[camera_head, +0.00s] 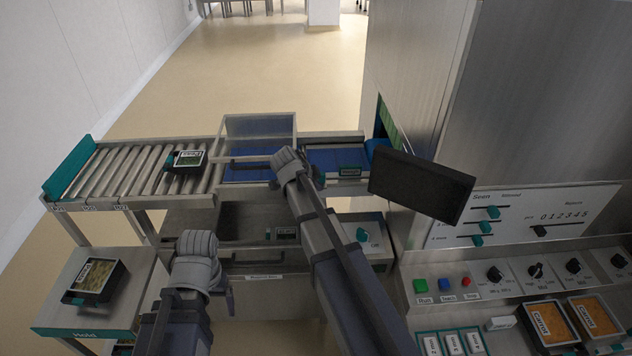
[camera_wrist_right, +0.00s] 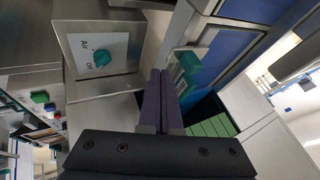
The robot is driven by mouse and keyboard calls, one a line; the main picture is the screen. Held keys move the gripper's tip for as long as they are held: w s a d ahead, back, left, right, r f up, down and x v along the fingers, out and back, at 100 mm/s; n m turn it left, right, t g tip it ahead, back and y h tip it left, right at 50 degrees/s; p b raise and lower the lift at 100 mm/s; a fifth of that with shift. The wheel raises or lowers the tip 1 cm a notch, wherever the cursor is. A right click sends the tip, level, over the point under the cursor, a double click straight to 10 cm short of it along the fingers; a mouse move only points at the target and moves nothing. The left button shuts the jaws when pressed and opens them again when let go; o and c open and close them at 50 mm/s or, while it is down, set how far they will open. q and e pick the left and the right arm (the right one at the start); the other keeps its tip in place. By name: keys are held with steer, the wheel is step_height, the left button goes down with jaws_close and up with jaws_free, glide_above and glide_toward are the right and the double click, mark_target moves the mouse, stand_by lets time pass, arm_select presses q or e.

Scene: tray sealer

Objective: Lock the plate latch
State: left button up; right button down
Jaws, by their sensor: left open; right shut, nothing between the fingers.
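The likely plate latch is a small teal-and-grey piece (camera_wrist_right: 190,72) beside the blue plate (camera_wrist_right: 235,42) in the right wrist view. In the head view, a dark tag with a green label (camera_head: 350,171) sits at the blue plate's (camera_head: 325,160) right front edge, perhaps the same piece. My right gripper (camera_head: 319,176) is at the plate's front edge. In the wrist view its fingers (camera_wrist_right: 164,72) are shut and empty, tips close to the teal piece; contact is unclear. My left gripper (camera_head: 228,294) is low in front of the bench, mostly hidden by its wrist.
A teal knob (camera_head: 362,236) is on a box below the plate. A roller conveyor (camera_head: 130,172) with a filled tray (camera_head: 187,160) lies left. A dark screen (camera_head: 420,185) juts out right, above the control panel (camera_head: 460,288). Another tray (camera_head: 97,280) rests at lower left.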

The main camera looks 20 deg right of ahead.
arm_select(q)
step_height(320, 180, up, 7)
steer(key=p, duration=0.5)
steer(key=shift+f+p, duration=0.2)
steer(key=shift+p, duration=0.15)
arm_select(e)
steer(key=v, duration=0.8)
arm_select(q)
steer(key=shift+d+f, duration=0.1)
